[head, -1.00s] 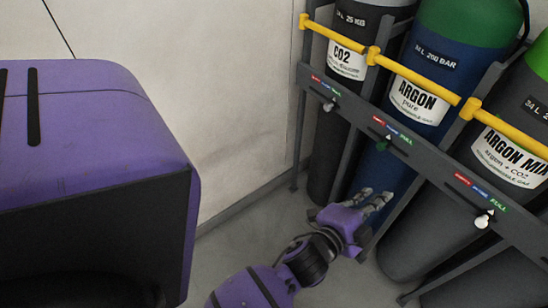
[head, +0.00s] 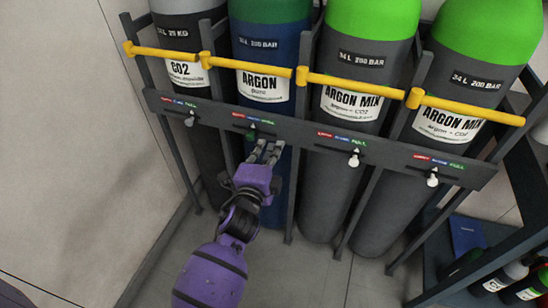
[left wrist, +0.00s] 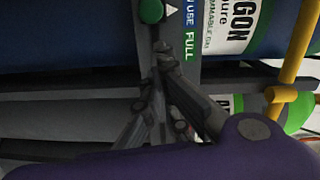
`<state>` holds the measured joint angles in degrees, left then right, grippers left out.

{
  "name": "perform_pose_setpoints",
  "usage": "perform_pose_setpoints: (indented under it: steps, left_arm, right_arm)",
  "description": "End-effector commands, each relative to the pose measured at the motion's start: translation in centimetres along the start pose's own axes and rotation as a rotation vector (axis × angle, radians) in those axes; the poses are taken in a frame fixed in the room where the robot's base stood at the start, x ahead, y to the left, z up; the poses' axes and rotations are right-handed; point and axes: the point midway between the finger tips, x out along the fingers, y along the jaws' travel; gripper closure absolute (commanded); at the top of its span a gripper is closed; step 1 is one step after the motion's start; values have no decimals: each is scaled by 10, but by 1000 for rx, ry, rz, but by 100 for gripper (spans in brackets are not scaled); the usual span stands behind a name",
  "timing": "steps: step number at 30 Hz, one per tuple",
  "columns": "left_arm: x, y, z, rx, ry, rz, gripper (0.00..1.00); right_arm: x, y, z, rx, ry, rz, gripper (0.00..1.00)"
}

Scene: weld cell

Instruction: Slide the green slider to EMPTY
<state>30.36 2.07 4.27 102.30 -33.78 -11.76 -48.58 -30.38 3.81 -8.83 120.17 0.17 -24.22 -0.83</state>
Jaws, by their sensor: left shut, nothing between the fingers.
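The green slider (head: 251,134) sits on the dark rail (head: 300,136) in front of the blue ARGON cylinder. It also shows at the top of the left wrist view (left wrist: 151,10). There its white pointer is beside the IN USE marking, with FULL further down. My left gripper (head: 268,150) is shut and empty, with its fingertips just right of the slider in the head view. In the left wrist view the fingertips (left wrist: 162,50) are on the FULL side of the slider, with a small gap showing. The EMPTY marking is too small to read. My right gripper is not in view.
A yellow bar (head: 340,80) crosses the cylinders above. A dark shelf (head: 430,278) stands at right. The floor at front left is clear.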

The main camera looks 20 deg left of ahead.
Motion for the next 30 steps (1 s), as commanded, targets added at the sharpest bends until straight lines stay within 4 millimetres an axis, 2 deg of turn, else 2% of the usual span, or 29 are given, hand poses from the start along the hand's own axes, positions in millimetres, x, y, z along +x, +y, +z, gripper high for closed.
perform_pose_setpoints:
  steps: [6,17,25,30]
  left_arm:
    - [4,-1,14,-2,2,-1,100]
    - [4,-1,17,-3,2,-1,100]
    - [8,-11,59,2,1,-3,100]
    - [8,-10,69,-2,1,-2,100]
  right_arm:
    - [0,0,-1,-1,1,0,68]
    - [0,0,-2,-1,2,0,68]
    - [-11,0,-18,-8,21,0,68]
    - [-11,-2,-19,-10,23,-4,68]
